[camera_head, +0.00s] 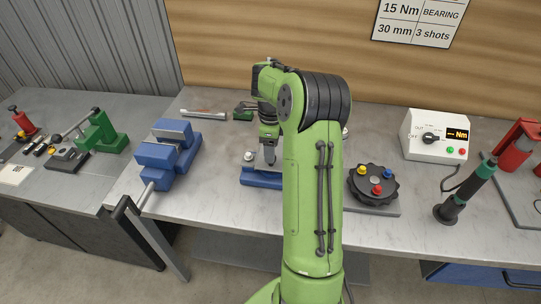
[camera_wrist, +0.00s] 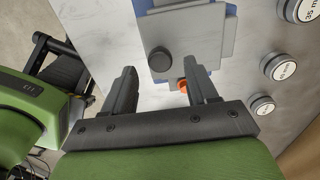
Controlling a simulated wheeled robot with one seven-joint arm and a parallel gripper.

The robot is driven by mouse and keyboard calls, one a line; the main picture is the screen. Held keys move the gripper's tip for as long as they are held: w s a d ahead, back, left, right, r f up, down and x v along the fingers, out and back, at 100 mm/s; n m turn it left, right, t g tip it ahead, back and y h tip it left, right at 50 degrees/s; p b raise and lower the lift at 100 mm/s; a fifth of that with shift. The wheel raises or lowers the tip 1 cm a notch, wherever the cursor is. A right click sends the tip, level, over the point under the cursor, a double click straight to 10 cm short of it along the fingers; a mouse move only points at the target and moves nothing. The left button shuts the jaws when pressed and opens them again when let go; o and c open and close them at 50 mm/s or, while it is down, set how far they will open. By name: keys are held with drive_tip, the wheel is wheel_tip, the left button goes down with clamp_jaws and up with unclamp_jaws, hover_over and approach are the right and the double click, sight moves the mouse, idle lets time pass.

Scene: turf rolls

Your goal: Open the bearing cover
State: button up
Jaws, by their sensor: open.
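My gripper (camera_wrist: 160,80) is open, with its two dark fingers apart and nothing between them. A grey plate (camera_wrist: 200,42) with a round black knob (camera_wrist: 160,60) lies over a blue base in the wrist view, just beyond my fingertips. It may be the bearing cover, but I cannot tell for sure. A small orange part (camera_wrist: 183,86) shows at the plate's edge beside the right finger. In the head view my gripper (camera_head: 268,155) points down over the blue base (camera_head: 260,180). My arm hides much of that fixture.
Several round labelled pieces (camera_wrist: 280,67) stand right of the plate. A blue vise (camera_head: 165,155) stands left on the bench. A black turret with coloured knobs (camera_head: 373,186), a white control box (camera_head: 434,136) and a dark tool (camera_head: 465,192) stand right.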

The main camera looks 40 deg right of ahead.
drive_tip(key=shift+f, duration=1.4)
clamp_jaws()
